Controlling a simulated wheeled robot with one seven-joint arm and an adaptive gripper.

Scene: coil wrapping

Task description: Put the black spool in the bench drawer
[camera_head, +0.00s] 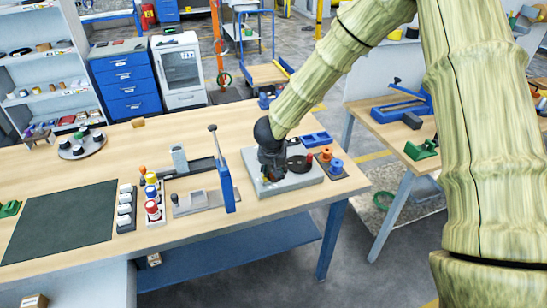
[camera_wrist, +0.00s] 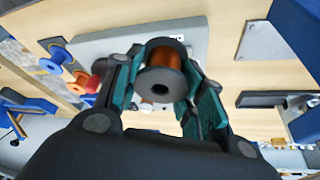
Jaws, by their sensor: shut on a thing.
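The black spool (camera_wrist: 160,83) has dark flanges with copper-coloured wire between them. In the wrist view it sits between the two green-padded fingers of my gripper (camera_wrist: 158,72), which is shut on it. In the head view my gripper (camera_head: 271,172) points down over the grey plate (camera_head: 302,184) near the bench's front right.
Beside my gripper stand a blue upright lever (camera_head: 226,180) and orange and blue spools (camera_head: 335,168). A dark mat (camera_head: 62,222), white and coloured spools (camera_head: 152,202) and a round tray (camera_head: 82,148) lie further left. The bench's back middle is mostly clear.

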